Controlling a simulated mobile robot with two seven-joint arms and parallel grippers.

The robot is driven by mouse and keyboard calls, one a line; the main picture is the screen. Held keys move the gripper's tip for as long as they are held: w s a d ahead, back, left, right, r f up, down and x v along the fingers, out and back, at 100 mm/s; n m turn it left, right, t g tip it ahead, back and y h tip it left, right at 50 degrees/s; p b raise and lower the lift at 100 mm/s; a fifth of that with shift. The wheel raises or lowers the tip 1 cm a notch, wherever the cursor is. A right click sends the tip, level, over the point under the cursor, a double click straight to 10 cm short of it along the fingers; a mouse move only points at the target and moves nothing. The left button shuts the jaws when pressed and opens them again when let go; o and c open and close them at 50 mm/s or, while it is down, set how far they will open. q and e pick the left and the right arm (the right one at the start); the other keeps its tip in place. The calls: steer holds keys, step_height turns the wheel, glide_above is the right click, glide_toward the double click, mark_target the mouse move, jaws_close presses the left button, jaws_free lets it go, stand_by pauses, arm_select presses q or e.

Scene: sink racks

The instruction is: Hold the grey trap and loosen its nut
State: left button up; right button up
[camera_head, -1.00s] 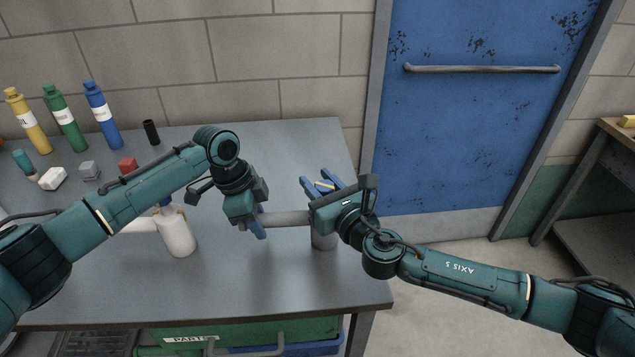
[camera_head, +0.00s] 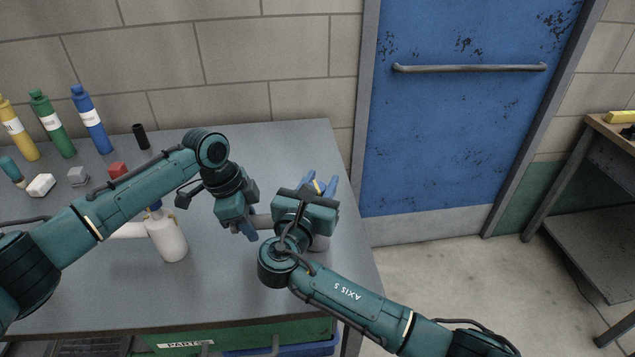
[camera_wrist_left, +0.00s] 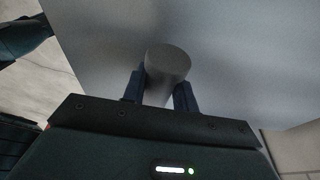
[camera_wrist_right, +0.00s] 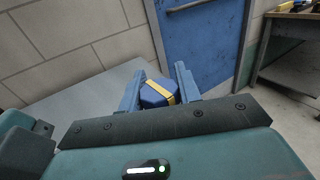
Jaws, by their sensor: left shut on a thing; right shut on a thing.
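The grey trap (camera_head: 264,221) lies over the bench as a horizontal grey pipe, with a grey upright part (camera_head: 320,243) at its right end, partly hidden by my right wrist. My left gripper (camera_head: 250,229) is shut on the pipe; the left wrist view shows the grey cylinder (camera_wrist_left: 167,66) between its dark blue fingers. The nut (camera_wrist_right: 158,94) is blue with a yellow stripe and sits between the blue fingers of my right gripper (camera_wrist_right: 158,84), which is shut on it. In the head view only a bit of the nut (camera_head: 320,186) shows.
Yellow (camera_head: 17,130), green (camera_head: 52,124) and blue (camera_head: 92,120) bottles, small blocks and a black cylinder (camera_head: 141,136) stand at the back left. A blue door (camera_head: 450,130) is behind the bench's right edge.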

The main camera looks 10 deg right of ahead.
steer(key=shift+s+d+m+g+h, duration=0.15)
steer(key=shift+m+g+h, duration=0.55)
steer(key=shift+h, duration=0.4)
arm_select(q)
steer(key=shift+a, duration=0.1)
arm_select(e)
steer(key=shift+m, duration=0.3)
arm_select(q)
steer(key=shift+f, duration=0.1)
arm_select(e)
steer(key=o, duration=1)
steer(key=v, duration=0.7)
steer(key=shift+a, duration=0.2)
steer(key=shift+s, duration=0.15)
